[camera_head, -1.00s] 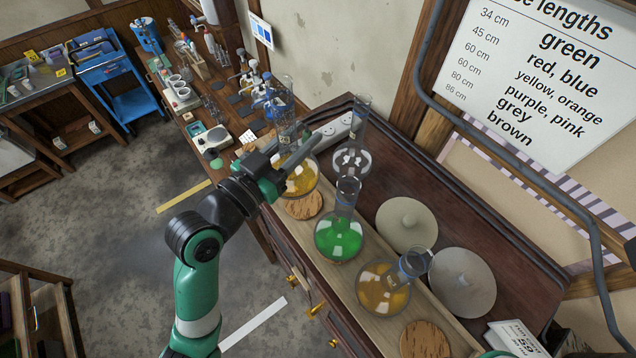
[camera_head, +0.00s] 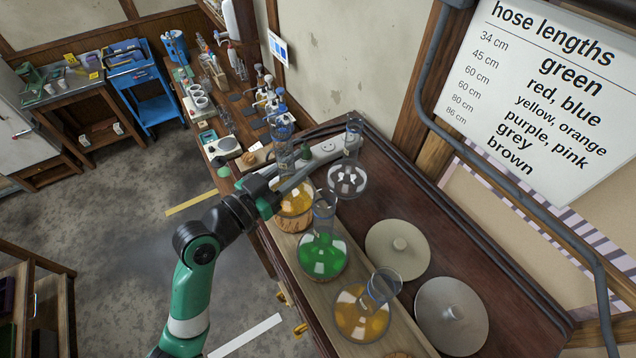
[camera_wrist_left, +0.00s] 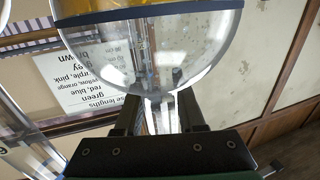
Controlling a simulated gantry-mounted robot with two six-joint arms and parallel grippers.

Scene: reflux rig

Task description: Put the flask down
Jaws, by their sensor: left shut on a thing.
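My left gripper (camera_head: 284,184) is shut on the neck of a round flask with amber liquid (camera_head: 294,203), at the far end of the wooden board. In the left wrist view the flask's clear bulb (camera_wrist_left: 160,50) fills the top, with its neck between my fingers. A cork ring (camera_head: 290,224) shows right under the flask; I cannot tell whether they touch. The flask looks about upright. My right gripper is not in view.
A green-liquid flask (camera_head: 323,254) stands nearer on the board, then another amber flask (camera_head: 361,313). A clear flask (camera_head: 347,180) stands behind. Two pale round discs (camera_head: 398,249) lie to the right on the dark bench. Glassware crowds the bench beyond.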

